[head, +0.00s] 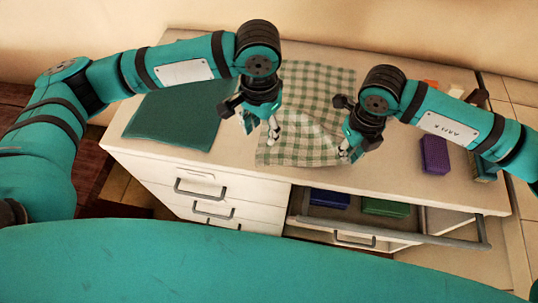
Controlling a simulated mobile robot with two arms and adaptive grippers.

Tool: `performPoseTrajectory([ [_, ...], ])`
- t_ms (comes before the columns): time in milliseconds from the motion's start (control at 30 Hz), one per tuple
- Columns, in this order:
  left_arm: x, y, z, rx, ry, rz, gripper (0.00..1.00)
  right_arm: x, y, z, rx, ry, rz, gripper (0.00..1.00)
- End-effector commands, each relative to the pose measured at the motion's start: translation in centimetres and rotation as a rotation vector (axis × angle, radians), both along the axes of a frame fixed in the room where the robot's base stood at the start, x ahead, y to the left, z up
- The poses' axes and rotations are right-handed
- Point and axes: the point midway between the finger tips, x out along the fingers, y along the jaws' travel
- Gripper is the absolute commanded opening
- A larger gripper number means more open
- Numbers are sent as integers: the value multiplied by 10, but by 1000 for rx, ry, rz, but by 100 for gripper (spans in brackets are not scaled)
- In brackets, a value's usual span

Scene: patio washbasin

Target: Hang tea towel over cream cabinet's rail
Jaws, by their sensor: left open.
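The tea towel (305,95), green-and-white checked, lies spread and slightly rumpled on the cream cabinet's (250,172) top. The cabinet's rail (440,239) is a grey bar along the front at the right. My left gripper (272,130) is open, pointing down over the towel's left part. My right gripper (347,151) points down at the towel's right front edge. Its fingertips are small, and whether they touch or pinch the cloth cannot be told.
A dark green cloth or mat (175,122) lies left of the towel. A purple block (434,155) stands at the right. An open drawer behind the rail holds a blue block (329,199) and a green block (386,208). An orange thing (430,84) is at the back right.

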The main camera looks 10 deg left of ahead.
Motion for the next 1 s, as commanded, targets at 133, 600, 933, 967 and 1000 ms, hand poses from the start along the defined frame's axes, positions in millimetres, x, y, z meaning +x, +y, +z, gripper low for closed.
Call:
performPoseTrajectory([
  [133,-1,0,-12,2,3,3,43,0,0,0,0,0,0,0],
  [600,-1,0,-79,2,5,3,43,0,0,0,0,0,0,0],
  [933,0,0,-98,1,0,1,43,0,0,0,0,0,0,0],
  [967,0,0,-98,1,0,1,43,0,0,0,0,0,0,0],
  [1000,0,0,-98,1,0,1,43,0,0,0,0,0,0,0],
])
